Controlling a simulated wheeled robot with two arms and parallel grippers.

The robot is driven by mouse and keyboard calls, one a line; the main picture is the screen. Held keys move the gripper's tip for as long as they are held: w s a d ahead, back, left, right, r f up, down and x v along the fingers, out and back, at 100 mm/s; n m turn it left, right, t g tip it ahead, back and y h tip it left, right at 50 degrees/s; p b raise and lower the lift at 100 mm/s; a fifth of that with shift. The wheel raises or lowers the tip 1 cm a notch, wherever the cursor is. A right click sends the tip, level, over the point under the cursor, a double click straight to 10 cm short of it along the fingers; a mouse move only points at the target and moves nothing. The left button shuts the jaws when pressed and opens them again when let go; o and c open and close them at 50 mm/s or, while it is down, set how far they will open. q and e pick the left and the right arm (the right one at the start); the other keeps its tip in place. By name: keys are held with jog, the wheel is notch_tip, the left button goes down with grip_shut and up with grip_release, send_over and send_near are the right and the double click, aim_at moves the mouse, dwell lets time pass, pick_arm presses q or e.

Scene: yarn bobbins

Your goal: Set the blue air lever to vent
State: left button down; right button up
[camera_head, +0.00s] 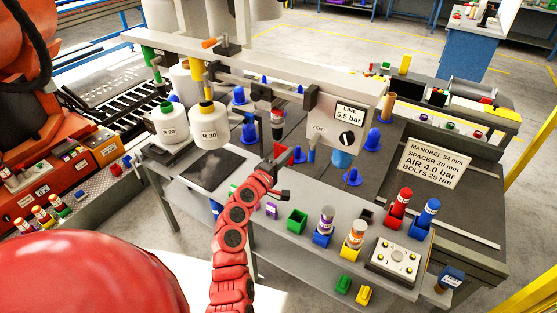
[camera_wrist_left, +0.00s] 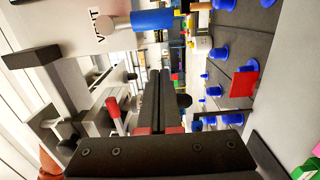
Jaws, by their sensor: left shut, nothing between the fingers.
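The blue air lever (camera_head: 342,158) hangs at the lower edge of a light panel (camera_head: 322,125) marked LINE 5.5 bar, with the word VENT at the panel's left. In the left wrist view the blue lever (camera_wrist_left: 152,20) lies at the top, near a VENT label. Its exact setting is hard to tell. My left gripper (camera_head: 275,163) is left of the lever and apart from it. In the left wrist view its fingers (camera_wrist_left: 155,95) are together and empty, below the lever in the picture. My right gripper is in neither view.
A grey beam (camera_head: 250,72) runs above the work area. Several blue pegs (camera_head: 353,177) stand on the dark table near the panel. A front shelf holds a green box (camera_head: 297,220), coloured bottles and a control box (camera_head: 396,258).

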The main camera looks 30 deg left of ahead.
aim_at(314, 149)
pick_arm(q)
jog(key=d, duration=0.2)
jog(key=d+p, duration=0.1)
jog(key=d, duration=0.1)
jog(key=shift+w+p, duration=0.2)
jog(key=shift+p, duration=0.1)
